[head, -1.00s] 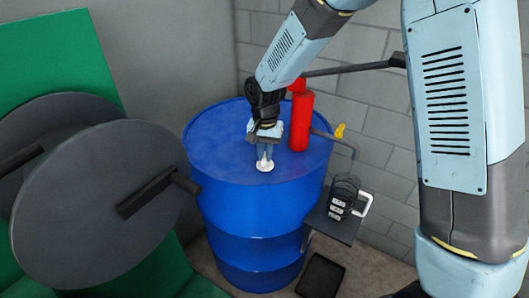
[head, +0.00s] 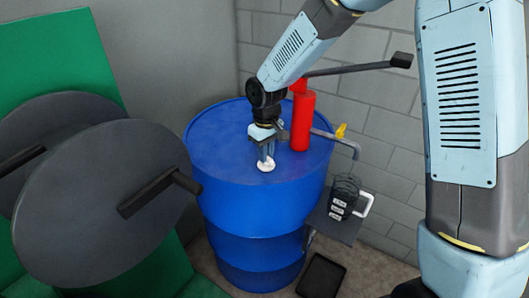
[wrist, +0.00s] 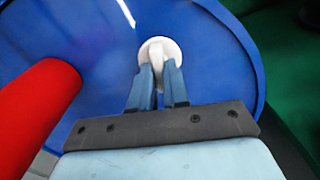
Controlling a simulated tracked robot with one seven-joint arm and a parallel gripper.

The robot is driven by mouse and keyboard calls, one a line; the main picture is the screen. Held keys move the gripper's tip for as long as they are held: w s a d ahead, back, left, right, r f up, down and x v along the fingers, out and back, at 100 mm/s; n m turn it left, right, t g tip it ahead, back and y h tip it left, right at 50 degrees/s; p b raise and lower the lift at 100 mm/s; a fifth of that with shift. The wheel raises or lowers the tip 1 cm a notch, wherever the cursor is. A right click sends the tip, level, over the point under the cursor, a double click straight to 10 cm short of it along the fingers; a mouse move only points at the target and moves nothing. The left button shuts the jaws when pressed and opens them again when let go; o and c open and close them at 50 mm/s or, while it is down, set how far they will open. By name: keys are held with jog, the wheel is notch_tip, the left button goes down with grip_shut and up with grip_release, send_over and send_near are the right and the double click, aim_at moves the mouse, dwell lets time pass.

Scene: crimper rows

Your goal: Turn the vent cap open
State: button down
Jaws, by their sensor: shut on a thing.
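The white vent cap (head: 266,164) sits on the top of the blue drum (head: 225,150), toward its front. In the wrist view the vent cap (wrist: 153,50) is a round white disc with a raised ridge across it. My gripper (head: 266,155) points down at the cap from above. In the wrist view my gripper (wrist: 159,75) has its two blue fingers shut on the ridge, one on each side. The fingers hide part of the cap's near edge.
A red pump (head: 302,120) with a long dark handle (head: 355,69) stands on the drum right of my gripper. A pipe with a yellow lever (head: 341,130) and a shelf (head: 335,227) holding a mug (head: 366,205) are right of the drum. Large grey discs (head: 90,210) stand at left.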

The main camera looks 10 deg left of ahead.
jog(key=shift+w+d+n, duration=0.1)
jog(key=shift+n, duration=1.4)
jog(key=shift+d, duration=0.1)
jog(key=c, duration=1.4)
grip_release()
jog(key=shift+c, duration=0.2)
jog(key=o, duration=0.3)
jog(key=shift+r, duration=6.9)
